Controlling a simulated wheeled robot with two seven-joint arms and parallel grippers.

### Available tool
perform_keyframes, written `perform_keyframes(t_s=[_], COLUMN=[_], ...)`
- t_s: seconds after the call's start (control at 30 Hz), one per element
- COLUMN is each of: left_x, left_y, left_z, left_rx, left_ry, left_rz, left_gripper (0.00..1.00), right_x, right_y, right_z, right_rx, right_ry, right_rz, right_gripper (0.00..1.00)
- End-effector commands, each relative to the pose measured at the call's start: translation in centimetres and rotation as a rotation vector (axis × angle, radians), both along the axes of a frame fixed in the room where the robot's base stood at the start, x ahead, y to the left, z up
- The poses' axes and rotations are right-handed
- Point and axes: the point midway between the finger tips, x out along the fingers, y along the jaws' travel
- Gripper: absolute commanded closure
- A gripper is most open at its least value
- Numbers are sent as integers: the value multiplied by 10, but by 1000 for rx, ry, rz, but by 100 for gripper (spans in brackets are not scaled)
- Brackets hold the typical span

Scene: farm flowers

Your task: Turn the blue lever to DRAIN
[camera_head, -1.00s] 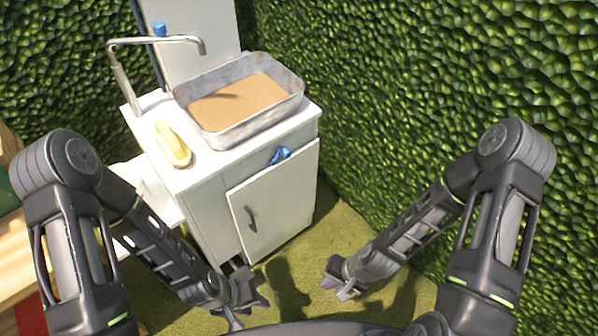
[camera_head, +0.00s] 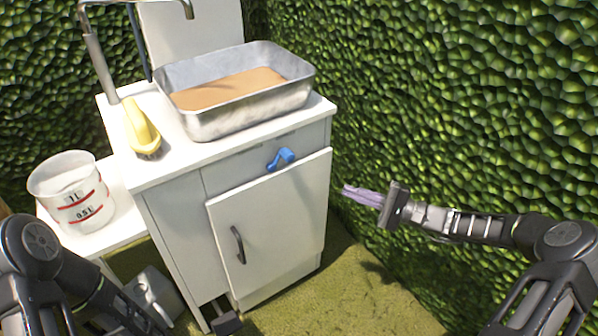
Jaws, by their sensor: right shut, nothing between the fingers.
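The blue lever (camera_head: 281,158) is on the front of the white cabinet, just above its door (camera_head: 275,222). Its broad end points to the upper right and a thin part reaches down left. No DRAIN label can be read at this size. My right gripper (camera_head: 347,190) is shut and empty, to the right of the lever and a little lower, apart from it, fingers pointing left.
A metal basin (camera_head: 250,112) with brown contents stands on the white counter, beside a yellow object (camera_head: 140,130) and a tap (camera_head: 97,55). A clear measuring bucket (camera_head: 75,195) stands on a side table. A green hedge closes off the right. The door has a dark handle (camera_head: 239,245).

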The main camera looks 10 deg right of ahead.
Motion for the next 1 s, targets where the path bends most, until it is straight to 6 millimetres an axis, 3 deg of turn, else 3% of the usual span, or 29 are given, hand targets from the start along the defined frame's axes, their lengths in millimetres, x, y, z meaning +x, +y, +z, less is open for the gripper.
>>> perform_keyframes(t_s=[0.03, 0.1, 0.2, 0.73, 1.0], left_x=[0, 0, 0, 0, 1], left_y=[0, 0, 0, 0, 1], left_z=[2, 2, 2, 1, -4], left_rx=[0, 0, 0, 0, 1], left_ry=[-1, -1, -2, -1, -3], left_rz=[-1, -1, -2, -1, 1], left_gripper=[64, 64, 64, 64, 64], right_x=[-1, -5, -12, -15, -1], right_y=[-5, -9, -9, -4, 23], right_z=[19, 37, 52, 55, 64], right_rx=[38, 83, 120, 121, 118], right_ry=[-57, -122, -181, -209, -209], right_rz=[4, 13, 30, 42, 47], right_gripper=[100, 100, 100, 100, 100])
